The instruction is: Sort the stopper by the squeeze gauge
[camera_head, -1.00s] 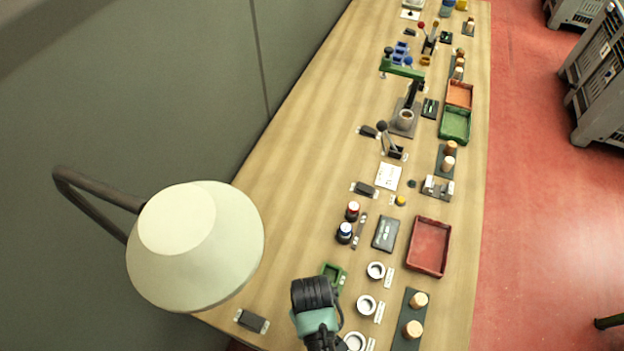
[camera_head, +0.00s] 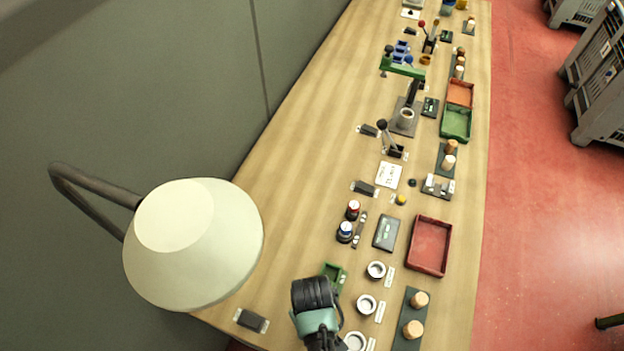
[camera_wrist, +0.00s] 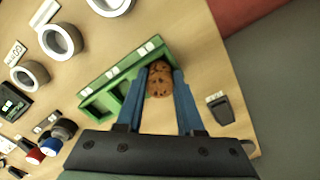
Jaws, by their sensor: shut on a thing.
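A brown, dark-speckled cork stopper (camera_wrist: 160,80) is between the blue fingertips of my gripper (camera_wrist: 161,84) in the wrist view. The gripper is shut on it. The stopper is at the right end of a green holder (camera_wrist: 98,110) with small compartments and white labels; I cannot tell whether it still touches the holder's floor. The green holder also shows in the head view (camera_head: 334,272), beside my arm, which hides the fingertips and stopper there. I cannot tell for certain which device is the squeeze gauge.
White round cups (camera_head: 376,270) with labels stand in a row right of my arm. A red tray (camera_head: 429,247), a dark device with a display (camera_head: 385,233) and a rack with two pale corks (camera_head: 407,343) are nearby. A lamp (camera_head: 193,245) hangs at the left.

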